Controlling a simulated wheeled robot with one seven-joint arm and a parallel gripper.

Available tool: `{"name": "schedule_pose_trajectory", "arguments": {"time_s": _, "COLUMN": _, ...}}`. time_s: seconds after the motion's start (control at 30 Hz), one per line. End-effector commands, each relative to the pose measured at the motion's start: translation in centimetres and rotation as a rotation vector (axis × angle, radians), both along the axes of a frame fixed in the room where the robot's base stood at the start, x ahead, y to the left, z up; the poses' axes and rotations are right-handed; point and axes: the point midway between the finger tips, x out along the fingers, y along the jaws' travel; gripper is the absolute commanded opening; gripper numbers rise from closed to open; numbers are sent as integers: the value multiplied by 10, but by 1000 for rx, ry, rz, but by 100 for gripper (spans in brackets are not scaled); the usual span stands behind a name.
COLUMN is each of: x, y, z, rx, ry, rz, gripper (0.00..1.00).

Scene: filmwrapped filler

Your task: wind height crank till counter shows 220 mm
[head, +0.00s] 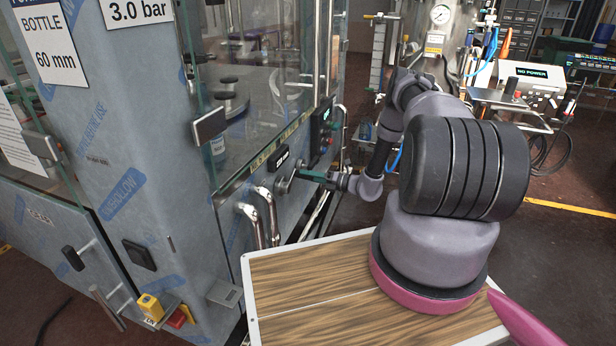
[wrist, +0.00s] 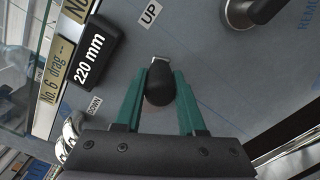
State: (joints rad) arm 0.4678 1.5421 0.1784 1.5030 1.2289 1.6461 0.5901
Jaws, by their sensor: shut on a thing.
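The counter (wrist: 92,55) is a small black box on the grey machine panel and reads 220 mm in the wrist view. It also shows in the head view (head: 282,159), where its digits are too small to read. My gripper (wrist: 159,78) has green fingers shut on the crank's black knob (wrist: 159,90), one finger on each side. In the head view my gripper (head: 314,177) reaches the panel just right of the counter. The crank's arm is mostly hidden behind the knob and fingers. An UP label (wrist: 150,14) is above the knob and a DOWN label (wrist: 94,105) lower left.
Curved metal pipes (head: 271,215) stick out of the panel left of my gripper. A glass guard (head: 200,110) rises above. A metal fitting with a black part (wrist: 240,15) is at the wrist view's upper right. Open floor (head: 570,240) lies at right.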

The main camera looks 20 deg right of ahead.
Motion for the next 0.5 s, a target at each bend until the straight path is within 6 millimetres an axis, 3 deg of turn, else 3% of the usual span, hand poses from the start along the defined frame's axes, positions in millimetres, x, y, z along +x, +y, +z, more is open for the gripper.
{"name": "schedule_pose_trajectory", "arguments": {"time_s": 0.27, "x": 0, "y": -2, "z": -1, "rx": -4, "ry": 0, "rz": -3, "gripper": 0}}
{"name": "schedule_pose_trajectory", "arguments": {"time_s": 0.3, "x": 0, "y": -2, "z": -1, "rx": -4, "ry": 0, "rz": -3, "gripper": 51}}
{"name": "schedule_pose_trajectory", "arguments": {"time_s": 0.33, "x": 0, "y": -2, "z": -1, "rx": -4, "ry": 0, "rz": -3, "gripper": 62}}
{"name": "schedule_pose_trajectory", "arguments": {"time_s": 0.37, "x": 0, "y": -2, "z": -1, "rx": -4, "ry": 0, "rz": -3, "gripper": 69}}
{"name": "schedule_pose_trajectory", "arguments": {"time_s": 0.5, "x": 0, "y": -1, "z": -1, "rx": -3, "ry": 0, "rz": -2, "gripper": 69}}
